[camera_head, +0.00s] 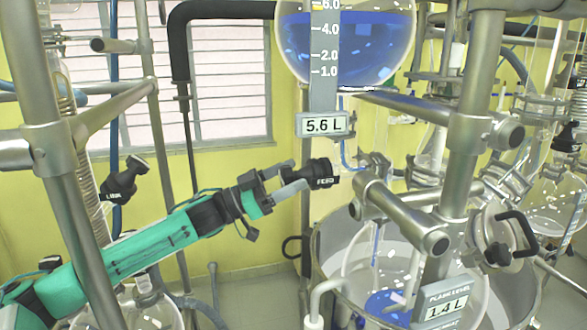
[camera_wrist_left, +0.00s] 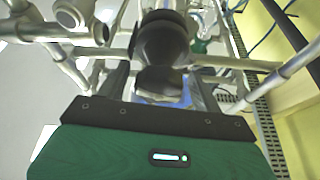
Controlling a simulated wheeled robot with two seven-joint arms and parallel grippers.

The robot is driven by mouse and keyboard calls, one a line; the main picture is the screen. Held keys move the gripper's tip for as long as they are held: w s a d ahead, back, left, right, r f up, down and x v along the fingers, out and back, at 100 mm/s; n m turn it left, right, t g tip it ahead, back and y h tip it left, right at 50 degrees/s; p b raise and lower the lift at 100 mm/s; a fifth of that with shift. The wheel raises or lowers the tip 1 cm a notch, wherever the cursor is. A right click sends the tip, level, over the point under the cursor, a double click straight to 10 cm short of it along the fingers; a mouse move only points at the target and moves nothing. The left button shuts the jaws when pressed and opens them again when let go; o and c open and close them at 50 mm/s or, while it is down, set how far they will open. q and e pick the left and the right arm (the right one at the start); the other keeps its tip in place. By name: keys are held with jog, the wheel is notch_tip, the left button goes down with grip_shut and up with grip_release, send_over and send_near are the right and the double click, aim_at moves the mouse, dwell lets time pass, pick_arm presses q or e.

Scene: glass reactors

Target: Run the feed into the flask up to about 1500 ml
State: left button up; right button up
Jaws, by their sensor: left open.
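The black feed valve handle (camera_head: 322,173), marked "FEED", is below the feed vessel (camera_head: 365,45), which holds blue liquid and whose display (camera_head: 325,124) reads 5.6 L. My left gripper (camera_head: 291,180) is open, with its fingertips right beside the handle; I cannot tell whether they touch it. A black handle (camera_wrist_left: 162,45) also shows straight ahead in the left wrist view. The flask (camera_head: 360,268) sits low in a metal pot, with a little blue liquid (camera_head: 388,302) at its bottom. The flask level display (camera_head: 445,309) reads 1.4 L. My right gripper is not in view.
Steel frame tubes (camera_head: 468,130) stand close on the right, and another upright (camera_head: 50,150) crosses in front of my left arm. A second black handle (camera_head: 124,180) hangs at the left. The metal pot (camera_head: 518,290) surrounds the flask. A window (camera_head: 222,80) is behind.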

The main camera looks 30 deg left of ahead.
pick_arm(q)
jog(key=shift+w+d+r, duration=0.25)
jog(key=shift+w+d, duration=0.2)
jog(key=c, duration=1)
jog(key=shift+m, duration=0.4)
